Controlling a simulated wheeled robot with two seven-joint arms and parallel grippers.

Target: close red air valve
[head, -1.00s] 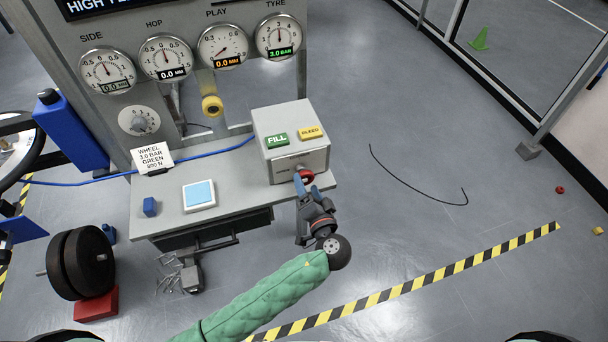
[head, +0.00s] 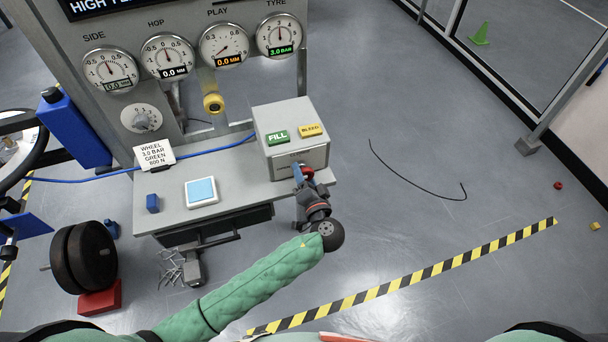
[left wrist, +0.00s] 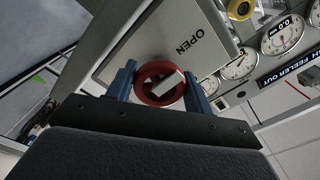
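The red air valve (head: 308,173) is a round red knob on the front of the grey box (head: 289,131) at the bench's right end. In the left wrist view the valve (left wrist: 160,84) shows as a red ring with a pale bar across it, close to the word OPEN on the panel. My left gripper (head: 303,177) is at the valve. Its two blue fingers (left wrist: 160,88) lie on opposite sides of the red ring and appear to touch it. In the head view the near finger partly covers the knob. My right gripper is not in view.
The box has a green FILL button (head: 277,137) and a yellow BLEED button (head: 311,130). Dials stand above; the tyre gauge (head: 279,36) reads 3.0 BAR. A blue hose (head: 213,147) runs along the bench to the box. The floor right of the bench is mostly clear.

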